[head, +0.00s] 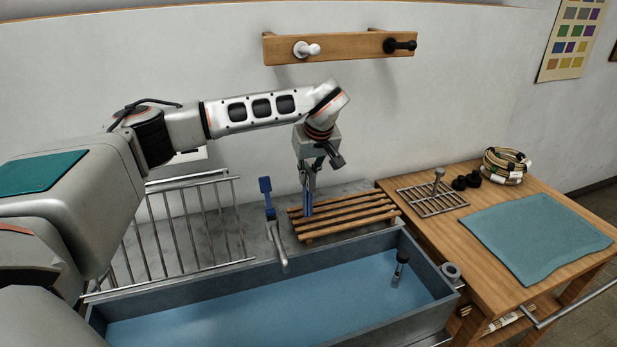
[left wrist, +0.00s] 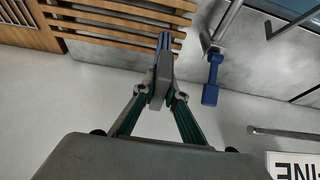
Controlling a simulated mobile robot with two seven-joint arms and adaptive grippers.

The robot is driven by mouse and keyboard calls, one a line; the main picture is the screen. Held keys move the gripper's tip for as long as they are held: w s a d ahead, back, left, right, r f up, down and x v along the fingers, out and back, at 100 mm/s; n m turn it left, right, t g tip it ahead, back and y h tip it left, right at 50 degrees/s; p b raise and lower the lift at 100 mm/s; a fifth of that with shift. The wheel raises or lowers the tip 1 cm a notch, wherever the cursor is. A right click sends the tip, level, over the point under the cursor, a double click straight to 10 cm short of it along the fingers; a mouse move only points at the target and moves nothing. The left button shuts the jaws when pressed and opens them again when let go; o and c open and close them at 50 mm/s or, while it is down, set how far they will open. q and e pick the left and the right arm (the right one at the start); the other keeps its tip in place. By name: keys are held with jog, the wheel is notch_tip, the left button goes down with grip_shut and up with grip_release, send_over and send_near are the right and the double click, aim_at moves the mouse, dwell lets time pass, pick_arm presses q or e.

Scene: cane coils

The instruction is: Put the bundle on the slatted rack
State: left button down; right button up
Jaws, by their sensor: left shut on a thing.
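My left gripper (head: 309,190) is over the slatted wooden rack (head: 350,215), near its left end, pointing down. It is shut on a narrow, upright blue bundle (head: 308,209), whose lower end is at the slats. I cannot tell whether it touches them. In the left wrist view the blue bundle (left wrist: 163,41) sticks out past the closed fingertips (left wrist: 162,82), in front of the rack's slats (left wrist: 115,18). Most of the bundle is hidden by the fingers. My right gripper is not in view.
A tap with a blue lever (head: 266,186) stands just left of the rack. The blue-floored basin (head: 270,305) lies in front. The wooden table (head: 440,225) at right holds a coil of cane (head: 505,166), a wire grid (head: 432,201) and a teal cloth (head: 535,238). A peg rail (head: 350,46) is above.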

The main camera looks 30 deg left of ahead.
pick_arm(q)
jog(key=shift+f, duration=0.6)
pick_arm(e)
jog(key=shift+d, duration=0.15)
pick_arm(q)
jog(key=shift+f, duration=0.1)
jog(key=c, duration=2)
grip_release()
jog(key=shift+f, duration=0.1)
jog(key=shift+c, duration=0.2)
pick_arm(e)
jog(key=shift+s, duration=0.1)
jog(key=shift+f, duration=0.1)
pick_arm(q)
jog(key=shift+r, duration=0.4)
jog(key=v, duration=1.1)
jog(key=shift+s+d+r+b, duration=0.15)
jog(key=shift+s+r+b, duration=0.05)
jog(key=shift+b, duration=0.25)
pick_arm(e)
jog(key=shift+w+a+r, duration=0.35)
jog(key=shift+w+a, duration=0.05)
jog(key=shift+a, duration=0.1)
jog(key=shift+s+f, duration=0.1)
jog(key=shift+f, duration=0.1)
